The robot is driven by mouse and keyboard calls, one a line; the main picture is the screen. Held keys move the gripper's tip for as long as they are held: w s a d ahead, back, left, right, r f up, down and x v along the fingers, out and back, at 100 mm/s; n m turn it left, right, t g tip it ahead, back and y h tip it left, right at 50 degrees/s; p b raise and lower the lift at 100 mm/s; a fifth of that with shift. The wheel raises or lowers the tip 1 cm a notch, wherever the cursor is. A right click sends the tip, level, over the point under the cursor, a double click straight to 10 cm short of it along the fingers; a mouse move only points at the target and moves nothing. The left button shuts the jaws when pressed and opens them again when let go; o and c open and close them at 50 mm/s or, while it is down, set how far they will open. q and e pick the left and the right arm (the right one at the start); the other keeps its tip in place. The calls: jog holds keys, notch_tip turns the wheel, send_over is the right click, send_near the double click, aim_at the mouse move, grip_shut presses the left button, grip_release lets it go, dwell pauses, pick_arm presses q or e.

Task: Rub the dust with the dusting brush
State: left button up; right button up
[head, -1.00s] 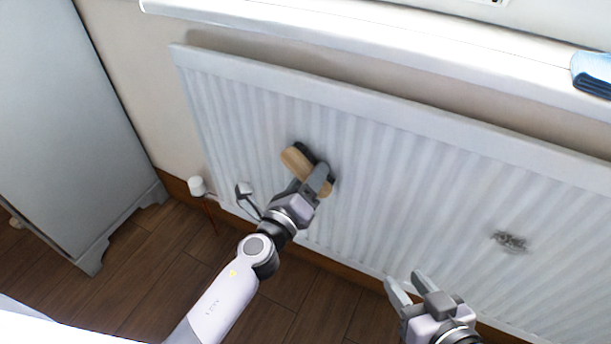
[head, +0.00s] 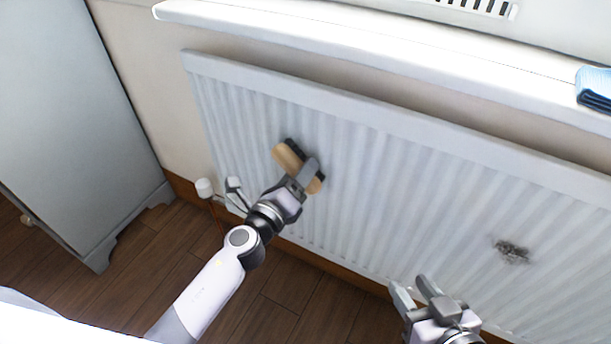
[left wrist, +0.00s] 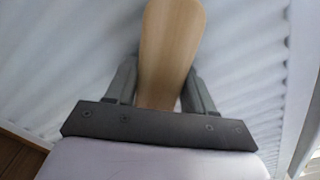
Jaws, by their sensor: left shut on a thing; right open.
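The dusting brush (head: 288,157) has a tan wooden back and dark bristles. My left gripper (head: 308,178) is shut on it and holds it at the white radiator's ribbed front, left of the middle. The bristles face the radiator; I cannot tell whether they touch it. In the left wrist view the wooden back (left wrist: 170,45) stands between the two fingers. A grey patch of dust (head: 512,251) lies on the radiator's front further right, well apart from the brush. My right gripper (head: 414,288) is open and empty, low in front of the radiator, left of and below the dust.
The radiator (head: 400,170) hangs below a white sill (head: 350,55), with a folded blue cloth (head: 594,88) at its right end. A grey cabinet (head: 70,120) stands at left. A white valve (head: 205,188) and pipe are at the radiator's lower left.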

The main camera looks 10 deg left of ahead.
aim_at(274, 158)
pick_arm(q)
jog(key=shift+w+a+r, duration=0.1)
jog(key=shift+w+a, duration=0.3)
jog(key=shift+a, duration=0.6)
jog(key=shift+w+a, duration=0.4)
jog(key=shift+a, duration=0.65)
jog(key=shift+w+a+r, duration=0.1)
jog(key=shift+w+a, duration=0.3)
jog(key=shift+a, duration=0.6)
jog(key=shift+s+r+p, duration=0.1)
jog(key=shift+r+p, duration=0.6)
jog(key=shift+r, duration=0.1)
jog(key=shift+s+d+f, duration=0.1)
jog(key=shift+d, duration=0.2)
jog(key=shift+s+d, duration=0.2)
jog(key=shift+d, duration=0.5)
jog(key=shift+s+d, duration=0.25)
jog(key=shift+d, duration=0.5)
jog(key=shift+s+d, duration=0.2)
jog(key=shift+d, duration=0.5)
jog(key=shift+s+d+b, duration=0.1)
jog(key=shift+s+d, duration=0.25)
jog(key=shift+d, duration=0.5)
jog(key=shift+s+d+b, duration=0.1)
jog(key=shift+s+d, duration=0.3)
jog(key=shift+d, duration=0.5)
jog(key=shift+s+d+b, duration=0.1)
jog(key=shift+s+d, duration=0.25)
jog(key=shift+d, duration=0.5)
jog(key=shift+s, duration=0.1)
